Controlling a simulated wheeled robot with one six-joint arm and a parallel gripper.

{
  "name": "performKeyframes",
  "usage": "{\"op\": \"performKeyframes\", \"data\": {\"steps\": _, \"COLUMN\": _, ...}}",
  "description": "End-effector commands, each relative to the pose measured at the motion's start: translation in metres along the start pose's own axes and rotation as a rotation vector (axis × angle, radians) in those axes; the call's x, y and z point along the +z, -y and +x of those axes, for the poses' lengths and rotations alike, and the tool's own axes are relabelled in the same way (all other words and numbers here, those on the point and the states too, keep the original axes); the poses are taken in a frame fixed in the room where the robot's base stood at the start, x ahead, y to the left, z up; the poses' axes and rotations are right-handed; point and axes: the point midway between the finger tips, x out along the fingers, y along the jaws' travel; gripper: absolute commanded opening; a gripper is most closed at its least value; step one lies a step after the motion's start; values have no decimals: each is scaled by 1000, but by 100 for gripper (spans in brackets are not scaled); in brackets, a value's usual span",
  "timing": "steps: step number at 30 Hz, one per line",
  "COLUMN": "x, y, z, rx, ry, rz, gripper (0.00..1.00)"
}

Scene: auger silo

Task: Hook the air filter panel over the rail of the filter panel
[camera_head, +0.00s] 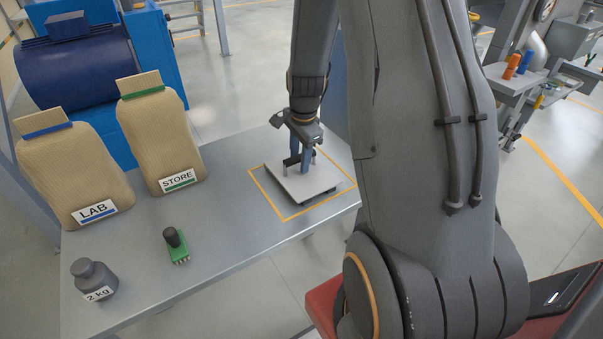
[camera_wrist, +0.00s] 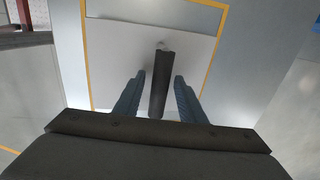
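The air filter panel (camera_head: 289,184) is a thin, pale square plate lying on the grey table, inside an orange outline. It has a dark bar handle standing up in its middle. In the wrist view the panel (camera_wrist: 112,55) fills the centre, and its handle (camera_wrist: 160,85) points toward the camera. My gripper (camera_head: 303,165) points down over the panel. Its two blue fingers stand one on each side of the handle, with a visible gap on both sides in the wrist view (camera_wrist: 159,77). I cannot make out the rail in either view.
On the table (camera_head: 225,225) stand a LAB sack (camera_head: 75,170), a STORE sack (camera_head: 158,135), a 2 kg weight (camera_head: 94,280) and a small green part with a black knob (camera_head: 176,245). A blue machine (camera_head: 75,65) is behind. The table around the orange outline (camera_head: 268,204) is clear.

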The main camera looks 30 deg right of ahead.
Motion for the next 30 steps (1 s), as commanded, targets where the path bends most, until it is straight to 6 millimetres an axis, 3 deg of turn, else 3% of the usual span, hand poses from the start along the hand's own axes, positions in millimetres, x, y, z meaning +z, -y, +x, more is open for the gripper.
{"op": "performKeyframes", "data": {"steps": 6, "x": 0, "y": 0, "z": 0, "rx": 0, "ry": 0, "rz": 0, "gripper": 37}}
{"op": "performKeyframes", "data": {"steps": 13, "x": 0, "y": 0, "z": 0, "rx": 0, "ry": 0, "rz": 0, "gripper": 0}}
{"op": "performKeyframes", "data": {"steps": 30, "x": 0, "y": 12, "z": 2, "rx": -1, "ry": -1, "rz": -2, "gripper": 0}}
